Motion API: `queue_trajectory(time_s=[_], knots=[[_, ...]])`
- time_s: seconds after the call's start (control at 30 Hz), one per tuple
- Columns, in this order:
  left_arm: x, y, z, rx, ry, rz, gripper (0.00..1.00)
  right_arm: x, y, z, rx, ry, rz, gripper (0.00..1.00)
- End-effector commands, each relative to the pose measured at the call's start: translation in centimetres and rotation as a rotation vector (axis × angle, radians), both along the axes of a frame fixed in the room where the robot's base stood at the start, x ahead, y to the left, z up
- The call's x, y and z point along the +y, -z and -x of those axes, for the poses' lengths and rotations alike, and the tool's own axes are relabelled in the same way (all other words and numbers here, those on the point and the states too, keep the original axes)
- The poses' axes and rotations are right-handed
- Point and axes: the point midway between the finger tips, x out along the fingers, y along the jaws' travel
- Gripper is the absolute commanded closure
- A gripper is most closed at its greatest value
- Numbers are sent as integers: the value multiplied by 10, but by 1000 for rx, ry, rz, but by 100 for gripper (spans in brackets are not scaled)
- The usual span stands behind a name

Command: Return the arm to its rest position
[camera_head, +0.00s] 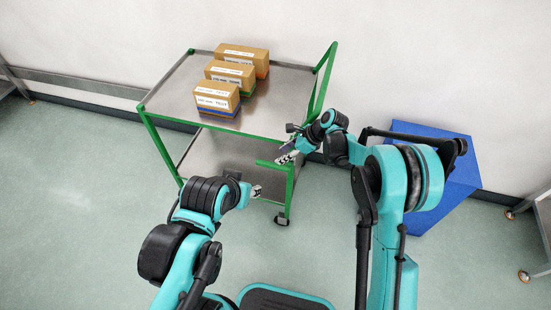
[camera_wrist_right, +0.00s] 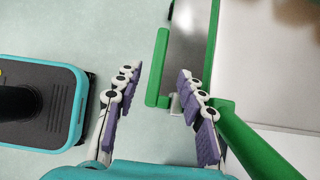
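My right gripper (camera_head: 288,158) is beside the front right corner of a green-framed metal cart (camera_head: 270,107). In the right wrist view the fingers (camera_wrist_right: 157,105) are spread wide with nothing held between them. The right-hand finger there overlaps the green cart frame (camera_wrist_right: 245,140); I cannot tell if they touch. My left gripper (camera_head: 256,191) is low in front of the cart, near its lower shelf (camera_head: 225,155). Its fingers are too small to tell open from shut. Both arms are bent and reach forward.
Three cardboard boxes with white labels stand in a row on the cart top: front (camera_head: 216,98), middle (camera_head: 230,74) and back (camera_head: 242,55). A blue box (camera_head: 465,180) stands behind my right arm. Metal furniture shows at both side edges. The floor at left is clear.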

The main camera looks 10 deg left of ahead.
Motion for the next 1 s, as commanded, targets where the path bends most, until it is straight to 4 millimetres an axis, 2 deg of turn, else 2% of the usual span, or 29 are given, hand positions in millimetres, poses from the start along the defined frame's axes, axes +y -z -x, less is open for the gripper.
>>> queue_trajectory(time_s=[0.2, 0.77, 0.87, 1.0], knots=[[0, 0, 0, 0, 0, 0, 60, -10, -13, 1, -1, -1, 0, 60], [0, 0, 0, 0, 0, 0, 60, -12, -17, 1, -10, -5, 3, 60], [0, 0, 0, 0, 0, 0, 60, -23, -31, 3, -59, -33, 22, 60], [0, 0, 0, 0, 0, 0, 60, -58, -72, 17, -212, -133, 88, 60]])
